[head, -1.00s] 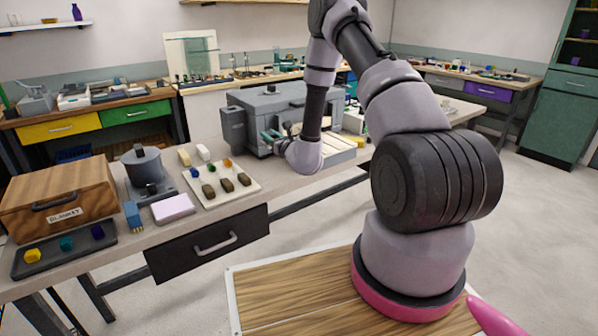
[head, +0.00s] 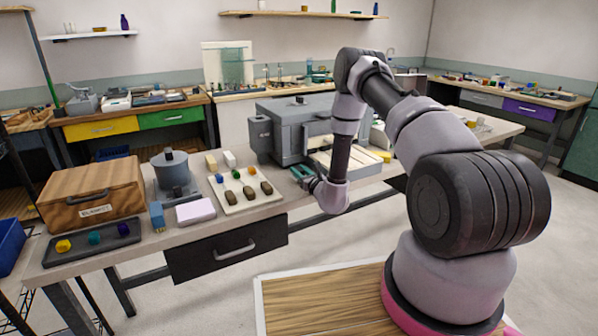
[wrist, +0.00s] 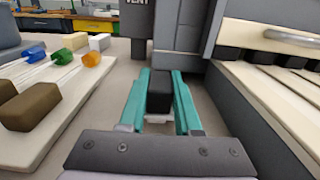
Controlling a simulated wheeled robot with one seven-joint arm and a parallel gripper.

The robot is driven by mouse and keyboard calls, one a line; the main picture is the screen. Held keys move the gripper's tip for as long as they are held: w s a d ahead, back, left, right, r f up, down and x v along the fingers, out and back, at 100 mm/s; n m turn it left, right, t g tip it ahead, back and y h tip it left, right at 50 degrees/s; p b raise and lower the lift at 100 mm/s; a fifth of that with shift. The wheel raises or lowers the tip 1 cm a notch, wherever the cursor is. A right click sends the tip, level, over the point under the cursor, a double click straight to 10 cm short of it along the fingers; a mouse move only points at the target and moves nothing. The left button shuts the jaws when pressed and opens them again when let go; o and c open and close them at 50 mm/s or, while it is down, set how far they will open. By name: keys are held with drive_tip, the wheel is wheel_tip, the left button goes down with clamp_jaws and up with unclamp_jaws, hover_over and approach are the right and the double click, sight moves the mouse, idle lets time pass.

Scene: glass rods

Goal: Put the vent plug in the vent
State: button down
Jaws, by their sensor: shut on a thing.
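My gripper (wrist: 160,80) has teal fingers, shut on the vent plug (wrist: 159,92), a small dark block with a pale part at its near end. In the head view my gripper (head: 301,172) is just in front of the grey kiln's left side, and the plug cannot be made out there. The vent is a dark grey box with "VENT" lettering (wrist: 139,22), cut off at the top of the wrist view, beyond the fingertips. It shows in the head view as a box (head: 261,138) on the kiln's left side. Its opening is not visible. The plug appears apart from it.
The kiln (head: 285,122) stands behind my gripper, with a pale slatted bed to its right. A white board (head: 232,202) with dark blocks and coloured glass pieces lies to the left. A grey pot (head: 171,170) and wooden box (head: 90,195) stand farther left.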

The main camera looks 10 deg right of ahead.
drive_tip(key=c, duration=0.6)
unclamp_jaws()
drive_tip(key=shift+f, duration=0.1)
